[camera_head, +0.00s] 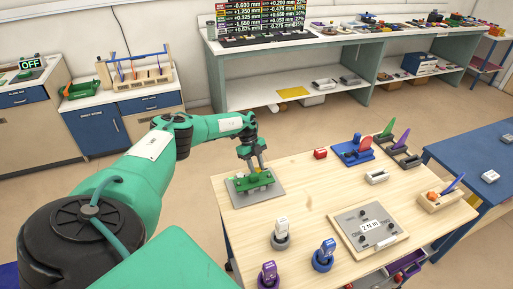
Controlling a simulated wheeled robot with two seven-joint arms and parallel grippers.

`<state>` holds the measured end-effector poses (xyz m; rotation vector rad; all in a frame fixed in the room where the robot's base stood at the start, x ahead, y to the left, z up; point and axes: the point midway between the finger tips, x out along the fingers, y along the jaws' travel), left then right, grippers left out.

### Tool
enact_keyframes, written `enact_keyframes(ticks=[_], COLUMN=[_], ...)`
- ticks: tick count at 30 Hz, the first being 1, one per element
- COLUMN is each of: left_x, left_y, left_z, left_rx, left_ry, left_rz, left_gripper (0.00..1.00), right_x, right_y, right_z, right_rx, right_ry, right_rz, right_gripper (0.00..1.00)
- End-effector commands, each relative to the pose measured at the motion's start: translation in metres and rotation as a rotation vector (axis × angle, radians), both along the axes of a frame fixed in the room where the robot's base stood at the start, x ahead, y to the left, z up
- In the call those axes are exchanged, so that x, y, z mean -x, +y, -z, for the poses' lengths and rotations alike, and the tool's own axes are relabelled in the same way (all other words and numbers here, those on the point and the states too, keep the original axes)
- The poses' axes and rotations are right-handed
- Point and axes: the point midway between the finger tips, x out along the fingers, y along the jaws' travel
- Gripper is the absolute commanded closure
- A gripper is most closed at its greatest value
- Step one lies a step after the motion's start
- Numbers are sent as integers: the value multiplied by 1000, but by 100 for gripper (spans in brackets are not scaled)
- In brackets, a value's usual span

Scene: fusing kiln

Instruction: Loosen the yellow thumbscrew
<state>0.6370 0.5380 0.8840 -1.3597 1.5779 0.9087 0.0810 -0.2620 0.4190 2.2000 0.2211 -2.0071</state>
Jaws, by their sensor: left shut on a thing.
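A green fixture (247,184) sits on a grey plate (266,197) at the table's left back corner. My left gripper (261,168) points down over the fixture, its fingers shut on a small part at its top. That part is taken to be the yellow thumbscrew, which is mostly hidden by the fingers and too small to make out clearly. My right gripper is not in view.
On the wooden table (300,205) stand a grey panel marked 2 N.m (347,231), a blue-based holder (324,262), a grey-based holder (281,240), a purple holder (268,275) and a red block (320,154). The table's middle is clear.

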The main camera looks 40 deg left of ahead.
Motion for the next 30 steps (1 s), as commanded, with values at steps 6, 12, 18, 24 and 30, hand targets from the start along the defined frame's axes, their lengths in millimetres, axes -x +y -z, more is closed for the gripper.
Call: enact_keyframes(ticks=[6,12,18,24,30], left_x=[0,0,0,-2,-4], left_y=[1,1,0,6,23], left_z=[-1,-1,0,-13,-50], left_rx=[-1,-1,0,0,0], left_ry=[-2,-1,-1,-3,-5], left_rz=[-4,-3,-1,0,-2], left_gripper=[92,60,60,60,60], right_x=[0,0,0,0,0], right_y=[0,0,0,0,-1], right_z=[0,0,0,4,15], right_rx=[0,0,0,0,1], right_ry=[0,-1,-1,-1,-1], right_rz=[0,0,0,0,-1], right_gripper=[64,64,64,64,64])
